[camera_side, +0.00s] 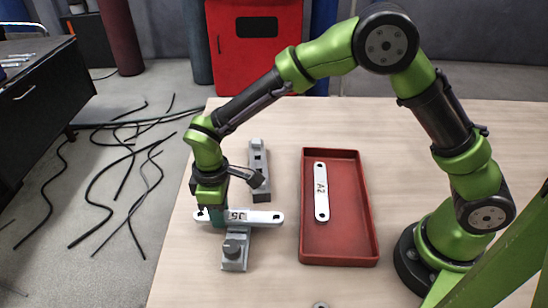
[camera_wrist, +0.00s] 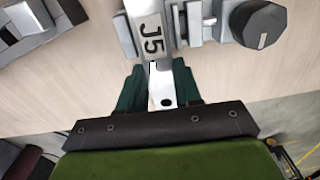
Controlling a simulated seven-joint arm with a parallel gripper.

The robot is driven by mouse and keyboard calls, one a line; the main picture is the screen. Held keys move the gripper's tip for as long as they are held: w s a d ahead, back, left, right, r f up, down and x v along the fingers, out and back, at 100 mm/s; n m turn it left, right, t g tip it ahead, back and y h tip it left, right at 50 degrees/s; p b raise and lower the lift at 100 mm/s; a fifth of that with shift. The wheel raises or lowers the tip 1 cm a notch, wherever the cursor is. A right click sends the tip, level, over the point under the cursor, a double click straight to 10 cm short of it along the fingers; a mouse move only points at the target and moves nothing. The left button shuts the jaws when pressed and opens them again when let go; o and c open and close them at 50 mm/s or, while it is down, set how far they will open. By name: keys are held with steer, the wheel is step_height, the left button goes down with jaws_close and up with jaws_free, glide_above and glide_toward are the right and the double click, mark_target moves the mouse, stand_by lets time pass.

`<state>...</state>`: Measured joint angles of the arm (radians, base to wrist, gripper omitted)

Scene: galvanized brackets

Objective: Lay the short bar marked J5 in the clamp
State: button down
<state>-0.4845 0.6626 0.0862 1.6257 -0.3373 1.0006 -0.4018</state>
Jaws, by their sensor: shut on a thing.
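The short bar marked J5 (camera_side: 262,217) is a pale metal strip with a hole near each end. My gripper (camera_side: 217,217) is shut on its left end; the green fingers (camera_wrist: 160,88) sit on both sides of the bar (camera_wrist: 147,20) in the wrist view. The bar lies level across the far part of a grey clamp (camera_side: 234,256) with a knob. In the wrist view, grey clamp parts (camera_wrist: 193,22) show on both sides of the bar, with the dark knob (camera_wrist: 258,25) to the right. I cannot tell whether the bar touches the clamp's seat.
A second grey fixture (camera_side: 260,174) stands behind the bar. A red tray (camera_side: 338,250) to the right holds a bar marked A2 (camera_side: 321,192). A small round part (camera_side: 320,305) lies at the front edge of the picture. The table's left edge is close to my gripper.

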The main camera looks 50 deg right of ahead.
steer(key=shift+f, duration=0.9)
stand_by(0.7)
steer(key=c, duration=0.7)
jaws_free()
steer(key=shift+r, duration=0.1)
steer(key=shift+r, duration=2.9)
